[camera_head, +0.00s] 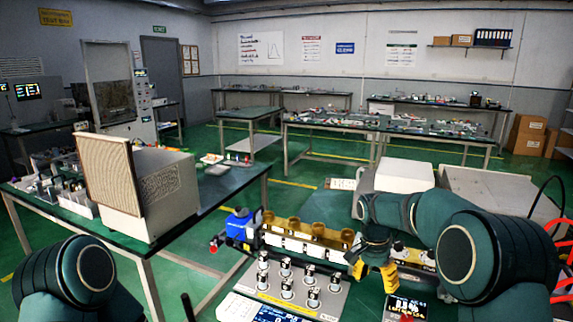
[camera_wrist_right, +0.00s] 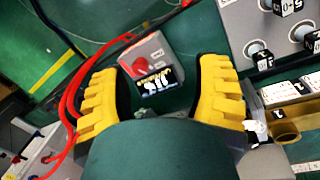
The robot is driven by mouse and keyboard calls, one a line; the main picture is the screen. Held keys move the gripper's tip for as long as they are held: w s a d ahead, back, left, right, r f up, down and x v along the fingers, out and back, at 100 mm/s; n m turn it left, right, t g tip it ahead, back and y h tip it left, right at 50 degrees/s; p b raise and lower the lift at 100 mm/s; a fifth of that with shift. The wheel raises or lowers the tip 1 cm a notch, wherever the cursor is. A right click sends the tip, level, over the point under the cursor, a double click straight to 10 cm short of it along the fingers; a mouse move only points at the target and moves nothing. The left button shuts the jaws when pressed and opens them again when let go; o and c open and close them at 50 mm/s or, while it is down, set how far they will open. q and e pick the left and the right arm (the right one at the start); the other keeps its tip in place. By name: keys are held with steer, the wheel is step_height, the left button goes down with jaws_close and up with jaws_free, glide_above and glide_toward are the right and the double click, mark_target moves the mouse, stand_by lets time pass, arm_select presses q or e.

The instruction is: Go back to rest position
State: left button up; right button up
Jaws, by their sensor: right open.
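My right gripper (camera_head: 375,274) has yellow fingers and hangs above the table in front of me, beside a row of brass-coloured cylinders. In the right wrist view the right gripper (camera_wrist_right: 158,88) has its two fingers wide apart with nothing held between them. Below them lies a grey box (camera_wrist_right: 151,49) with a red button and a small display. My left arm shows at the lower left of the head view, but its gripper is out of sight.
A microwave generator panel (camera_head: 275,304) with several black-and-white knobs stands at the front. A blue device (camera_head: 238,226) is left of the brass cylinders (camera_head: 306,230). A large beige box with a grille door (camera_head: 108,180) stands on the left table. Red cables (camera_wrist_right: 75,95) run near my right gripper.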

steer(key=s+a+f+n+y, duration=0.1)
steer(key=s+a+f+n, duration=0.15)
steer(key=f, duration=0.45)
steer(key=s+a+f+n+t+y, duration=0.1)
steer(key=s+a+f, duration=0.1)
steer(key=s+f, duration=0.35)
steer(key=s+a+f+n+y, duration=0.1)
steer(key=s+a+f+n, duration=0.15)
steer(key=f, duration=0.55)
steer(key=s+a+f+n+t+y, duration=0.1)
steer(key=s+a+f, duration=0.1)
steer(key=s, duration=0.5)
steer(key=s+a+f+t, duration=0.1)
steer(key=s+a+f, duration=0.1)
steer(key=s, duration=0.6)
steer(key=shift+s+a+f+n+y, duration=0.2)
steer(key=shift+a+f+n+y, duration=0.2)
steer(key=shift+a, duration=0.1)
